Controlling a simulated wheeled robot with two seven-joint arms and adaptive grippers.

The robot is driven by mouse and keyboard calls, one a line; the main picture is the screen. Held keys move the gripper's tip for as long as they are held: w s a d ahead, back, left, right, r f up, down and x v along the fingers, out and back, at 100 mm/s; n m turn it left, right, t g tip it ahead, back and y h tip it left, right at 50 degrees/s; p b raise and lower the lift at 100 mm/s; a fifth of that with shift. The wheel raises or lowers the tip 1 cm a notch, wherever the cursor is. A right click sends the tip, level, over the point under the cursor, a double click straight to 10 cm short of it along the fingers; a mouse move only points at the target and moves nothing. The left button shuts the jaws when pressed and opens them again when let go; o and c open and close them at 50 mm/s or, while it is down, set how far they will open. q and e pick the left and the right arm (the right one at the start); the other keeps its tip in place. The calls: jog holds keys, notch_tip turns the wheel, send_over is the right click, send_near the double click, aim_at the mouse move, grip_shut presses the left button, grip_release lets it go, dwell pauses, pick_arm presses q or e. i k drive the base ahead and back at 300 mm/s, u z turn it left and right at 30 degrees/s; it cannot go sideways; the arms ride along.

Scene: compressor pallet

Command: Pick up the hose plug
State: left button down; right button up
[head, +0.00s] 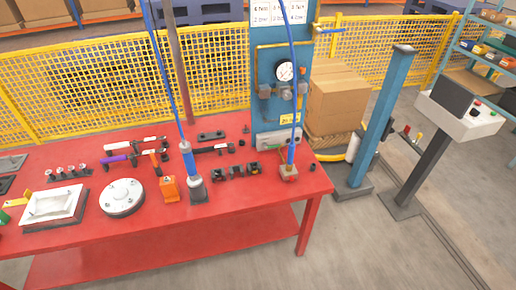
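Neither of my grippers shows in the head view. I cannot tell for certain which item is the hose plug. One blue hose (290,60) hangs down on the right and ends in a blue fitting (291,153), which meets a small pale block (288,173) near the right end of the red table (240,225). A second blue hose (168,65) runs down to a blue cylinder (188,160) on a grey metal base (196,190). Whether either end is seated or only touching is too small to tell.
An orange block (169,188), a round white flange (122,197), a white tray (55,205) and several small dark parts (236,171) lie on the table. A blue panel with a gauge (285,71) stands behind it. The table's front strip is clear. A blue post (380,120) stands right.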

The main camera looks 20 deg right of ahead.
aim_at(291, 149)
jog(key=z, duration=0.05)
jog(key=i, duration=1.05)
jog(key=z, duration=0.75)
